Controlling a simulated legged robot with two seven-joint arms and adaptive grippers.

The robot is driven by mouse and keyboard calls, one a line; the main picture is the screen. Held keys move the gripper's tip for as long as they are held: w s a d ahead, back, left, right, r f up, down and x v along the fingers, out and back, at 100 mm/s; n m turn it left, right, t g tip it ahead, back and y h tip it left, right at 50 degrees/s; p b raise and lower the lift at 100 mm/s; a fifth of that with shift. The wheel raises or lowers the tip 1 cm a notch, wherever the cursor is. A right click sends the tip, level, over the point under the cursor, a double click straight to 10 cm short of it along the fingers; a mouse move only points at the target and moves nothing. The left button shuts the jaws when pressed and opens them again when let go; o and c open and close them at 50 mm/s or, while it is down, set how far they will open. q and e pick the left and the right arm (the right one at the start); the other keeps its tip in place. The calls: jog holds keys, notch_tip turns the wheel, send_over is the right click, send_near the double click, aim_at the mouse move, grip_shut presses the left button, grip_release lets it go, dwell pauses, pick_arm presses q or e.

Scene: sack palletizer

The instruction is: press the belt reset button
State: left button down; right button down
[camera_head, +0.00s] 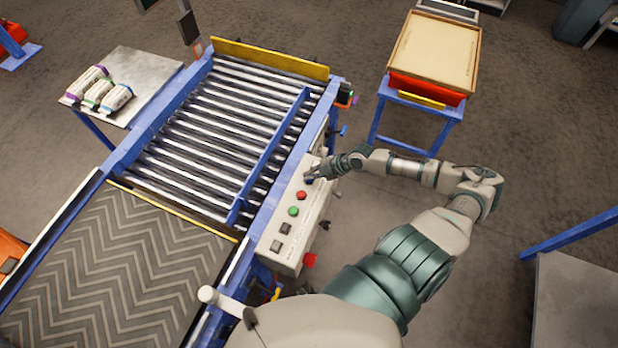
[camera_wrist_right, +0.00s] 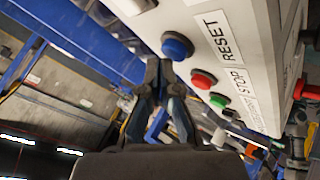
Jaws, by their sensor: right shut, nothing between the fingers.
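The control box (camera_head: 293,222) stands along the right side of the roller conveyor, with a row of buttons on its top face. In the wrist view, the blue button (camera_wrist_right: 177,46) is beside the RESET label (camera_wrist_right: 217,35). My right gripper (camera_head: 312,177) is at the far end of this box, its tip by the blue button, which it mostly covers in the head view. In the wrist view, the shut, empty fingers (camera_wrist_right: 158,68) appear just below and left of the blue button; I cannot tell whether they touch it. My left gripper is not in view.
A red button (camera_head: 301,195) and a green button (camera_head: 293,211) sit nearer on the box. The roller conveyor (camera_head: 215,135) and its blue rail lie left of it. A side table (camera_head: 140,70) holds sacks. A blue stand (camera_head: 420,105) is at back right. Open floor lies right.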

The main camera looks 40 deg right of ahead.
jog(key=shift+f+b, duration=0.4)
jog(key=shift+f, duration=0.1)
dwell(0.5)
jog(key=shift+r, duration=0.15)
jog(key=shift+r+p, duration=0.8)
jog(key=shift+p, duration=0.05)
notch_tip(320, 180, up, 5)
jog(key=p, duration=0.4)
dwell(0.4)
